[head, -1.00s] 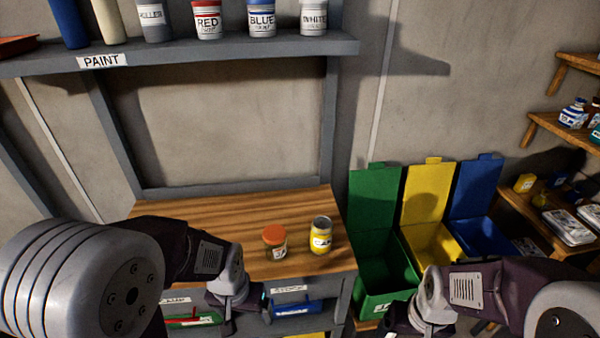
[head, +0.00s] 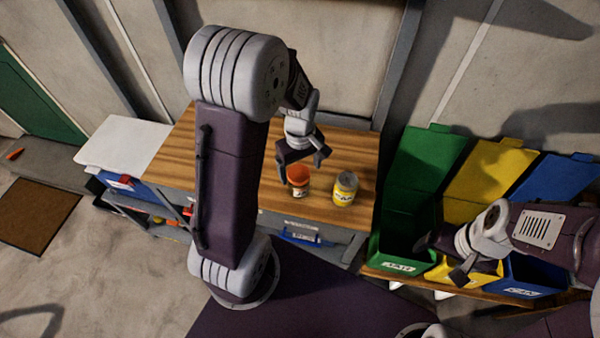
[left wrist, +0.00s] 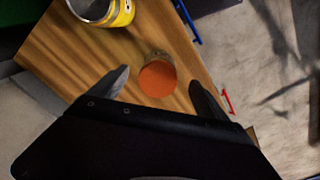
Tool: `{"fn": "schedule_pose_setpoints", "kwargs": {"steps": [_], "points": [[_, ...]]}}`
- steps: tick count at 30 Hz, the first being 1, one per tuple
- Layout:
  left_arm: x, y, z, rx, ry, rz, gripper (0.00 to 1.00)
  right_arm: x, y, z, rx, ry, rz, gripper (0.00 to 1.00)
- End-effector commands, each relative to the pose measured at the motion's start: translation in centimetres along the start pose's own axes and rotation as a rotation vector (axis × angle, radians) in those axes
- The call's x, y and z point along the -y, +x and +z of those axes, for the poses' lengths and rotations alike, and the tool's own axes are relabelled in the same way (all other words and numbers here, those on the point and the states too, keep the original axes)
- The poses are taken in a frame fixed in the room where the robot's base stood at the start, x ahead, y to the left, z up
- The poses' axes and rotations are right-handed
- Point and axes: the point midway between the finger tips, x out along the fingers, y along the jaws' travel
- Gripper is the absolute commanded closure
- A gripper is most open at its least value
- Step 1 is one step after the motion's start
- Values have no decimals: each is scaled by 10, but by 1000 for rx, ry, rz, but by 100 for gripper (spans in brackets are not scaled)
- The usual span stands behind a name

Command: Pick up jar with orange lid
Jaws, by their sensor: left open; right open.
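The jar with the orange lid (head: 299,181) stands upright on the wooden workbench, to the left of a yellow can. My left gripper (head: 303,166) is open and above the jar, with its fingers pointing down. In the left wrist view the orange lid (left wrist: 157,79) shows between the two open fingers (left wrist: 160,90), seen from above and a little beyond them. The fingers appear apart from the jar. My right gripper (head: 452,262) is open and empty, in front of the bins at the right, far from the jar.
The yellow can (head: 344,189) stands close to the jar's right; it also shows in the left wrist view (left wrist: 122,14). The wooden workbench (head: 240,145) is otherwise clear. Green (head: 393,240), yellow and blue bins stand to the right.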

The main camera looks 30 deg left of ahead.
Motion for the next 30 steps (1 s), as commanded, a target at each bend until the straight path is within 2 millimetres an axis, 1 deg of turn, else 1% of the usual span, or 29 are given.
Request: {"fn": "schedule_pose_setpoints", "kwargs": {"steps": [1, 3, 6, 8, 10, 15, 20, 22, 27, 30], "points": [[-2, -9, -6, 3, -64, -6, 13, 0, -12, -1, 0, 0, 0, 18], [-5, -10, -13, 6, -142, -12, 13, 0, -16, -2, 0, 0, 0, 18], [-6, -9, -16, 8, -198, -18, 13, 0, -17, -2, 0, 0, 0, 18], [-6, -8, -17, 8, -203, -18, 13, 0, -16, -2, 0, 0, 0, 18], [-5, -1, -16, 9, -201, -19, 13, 0, -16, -2, 0, 0, 0, 18], [-4, 25, -15, 10, -200, -20, 13, 0, -18, -2, 0, 0, 0, 18], [-4, 32, -15, 8, -199, -17, 13, 0, -19, -2, 0, 0, 0, 18], [-2, 38, -14, 10, -199, -20, 13, 0, -21, -2, 0, 0, 0, 18], [4, 69, -10, 10, -198, -20, 13, 0, -26, -3, 0, 0, 0, 18], [4, 80, -11, 9, -198, -19, 13, 0, -26, -3, 0, 0, 0, 18]]}}
